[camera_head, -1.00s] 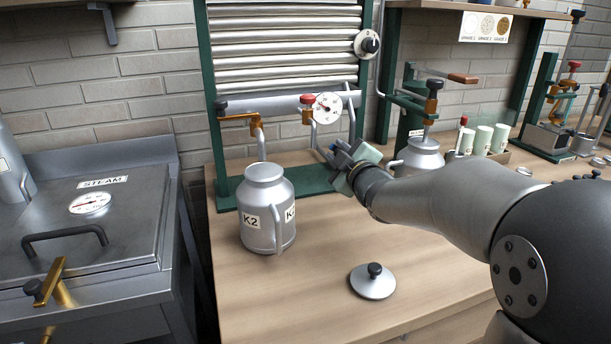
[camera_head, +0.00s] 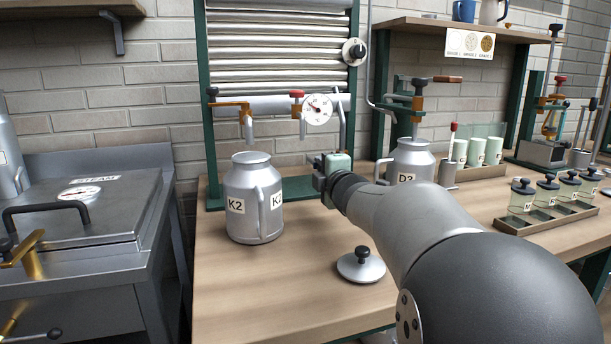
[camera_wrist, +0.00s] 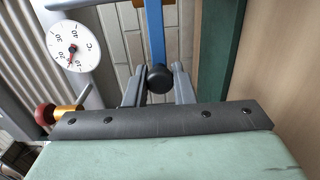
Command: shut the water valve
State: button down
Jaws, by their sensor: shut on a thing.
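A blue lever (camera_wrist: 155,32) with a black round knob (camera_wrist: 160,78) at its end shows in the wrist view. My gripper (camera_wrist: 159,84) has its two grey fingers on either side of this knob and is shut on it. In the head view my gripper (camera_head: 322,172) is at the lower pipework of the cooler, right of the K2 can (camera_head: 243,190). The lever is not clearly visible there, being behind the gripper. A round dial gauge (camera_head: 317,110) sits above the gripper; it also shows in the wrist view (camera_wrist: 73,46).
A red-knobbed tap (camera_head: 297,95) is left of the gauge, and a brass tap (camera_head: 232,105) is above the K2 can. A lid (camera_head: 361,266) lies on the bench in front. The D3 can (camera_head: 410,160) stands right of my gripper. A steam vat (camera_head: 70,215) is at left.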

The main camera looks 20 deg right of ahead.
jog(key=shift+f, duration=0.15)
jog(key=c, duration=1.3)
grip_release()
jog(key=shift+s, duration=0.1)
jog(key=s, duration=0.4)
jog(key=s+p, duration=0.1)
jog(key=s, duration=0.3)
jog(key=s+p, duration=0.1)
jog(key=s, duration=0.3)
jog(key=shift+a, duration=0.3)
